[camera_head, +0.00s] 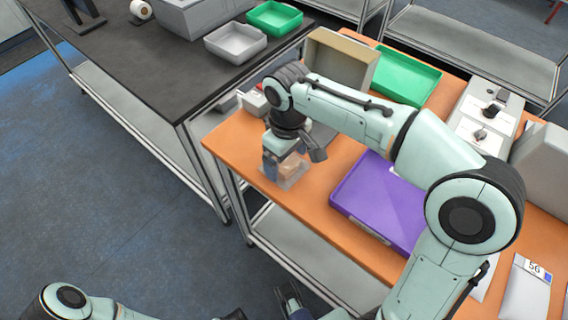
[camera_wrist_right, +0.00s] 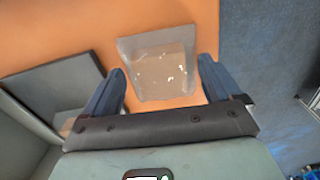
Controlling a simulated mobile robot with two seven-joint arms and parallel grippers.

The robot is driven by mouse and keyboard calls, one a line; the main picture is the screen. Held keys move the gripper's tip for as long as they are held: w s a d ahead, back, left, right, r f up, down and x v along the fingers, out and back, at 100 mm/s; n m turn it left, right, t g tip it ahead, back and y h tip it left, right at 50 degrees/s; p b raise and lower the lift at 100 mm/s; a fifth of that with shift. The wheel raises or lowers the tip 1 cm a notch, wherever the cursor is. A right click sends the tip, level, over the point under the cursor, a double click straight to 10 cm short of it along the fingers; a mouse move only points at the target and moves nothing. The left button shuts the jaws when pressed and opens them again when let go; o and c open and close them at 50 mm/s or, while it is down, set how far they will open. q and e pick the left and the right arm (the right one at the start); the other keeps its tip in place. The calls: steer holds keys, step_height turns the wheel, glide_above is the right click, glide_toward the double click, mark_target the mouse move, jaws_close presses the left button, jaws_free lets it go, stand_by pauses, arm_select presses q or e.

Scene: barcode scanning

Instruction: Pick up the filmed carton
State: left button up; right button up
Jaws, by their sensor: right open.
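The filmed carton (camera_wrist_right: 160,75) is a small brown carton in clear, shiny film. It lies on the orange table between the fingers of my right gripper (camera_wrist_right: 162,88) in the right wrist view, with its far part reaching past the fingertips. My right gripper is open, pointing down, with a gap to the carton on each side. In the head view the carton (camera_head: 290,172) shows near the table's left front edge, partly hidden by my right gripper (camera_head: 283,166). My left gripper (camera_head: 290,300) is at the bottom edge, away from the table; its jaws are unclear.
A purple tray (camera_head: 378,202) lies right of the carton on the orange table (camera_head: 312,206). A green tray (camera_head: 408,76) and an open cardboard box (camera_head: 342,58) stand at the back. A dark flat thing (camera_wrist_right: 52,92) lies beside the gripper. The table edge is close.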

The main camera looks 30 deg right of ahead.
steer(key=shift+f, duration=0.6)
steer(key=c, duration=1.2)
steer(key=shift+r, duration=0.1)
